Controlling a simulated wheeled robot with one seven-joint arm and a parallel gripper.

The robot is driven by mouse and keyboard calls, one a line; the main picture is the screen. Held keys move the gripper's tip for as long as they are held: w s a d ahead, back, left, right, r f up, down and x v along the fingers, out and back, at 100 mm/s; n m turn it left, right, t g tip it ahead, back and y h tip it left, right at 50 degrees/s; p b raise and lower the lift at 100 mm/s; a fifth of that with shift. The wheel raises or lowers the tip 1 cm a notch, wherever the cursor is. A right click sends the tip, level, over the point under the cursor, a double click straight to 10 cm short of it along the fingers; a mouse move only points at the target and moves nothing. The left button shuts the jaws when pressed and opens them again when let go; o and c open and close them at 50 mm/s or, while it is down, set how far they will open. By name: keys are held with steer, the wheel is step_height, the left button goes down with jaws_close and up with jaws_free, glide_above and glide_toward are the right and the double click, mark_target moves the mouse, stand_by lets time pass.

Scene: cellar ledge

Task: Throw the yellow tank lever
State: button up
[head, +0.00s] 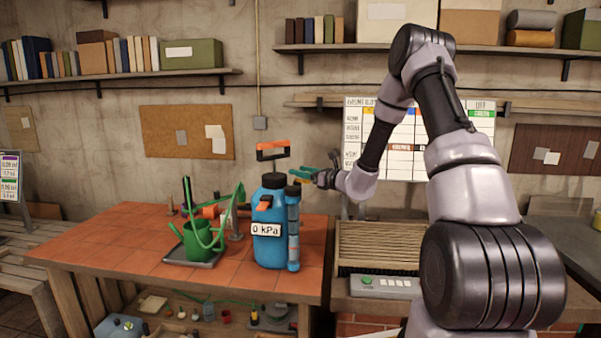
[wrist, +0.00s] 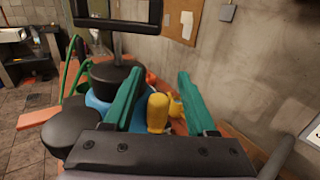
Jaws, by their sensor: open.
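A blue tank (head: 268,232) with a black cap and a "0 kPa" label stands on the tiled bench, with a pump handle (head: 273,151) above it. My gripper (head: 300,173) is at the tank's upper right. In the wrist view my gripper (wrist: 157,78) has its two teal fingers spread wide. The yellow lever (wrist: 158,113) shows between the fingers, apart from both, with a yellow part just right of it. The tank's black cap (wrist: 114,76) is left of the lever. The lever is hard to make out in the head view.
A green watering can (head: 203,238) on a tray stands left of the tank, with a green hose (head: 238,197) beside it. A slatted unit (head: 380,245) is at right. The front of the tiled bench (head: 120,250) is clear at left.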

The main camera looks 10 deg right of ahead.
steer(key=shift+w+a, duration=0.2)
jaws_close()
steer(key=shift+a+r+m+t+h, duration=0.1)
steer(key=shift+a+m+t+h, duration=0.1)
steer(key=shift+m+t+h, duration=0.25)
steer(key=shift+s+d+m+h, duration=0.1)
steer(key=shift+m+h, duration=0.15)
steer(key=shift+h, duration=0.2)
jaws_free()
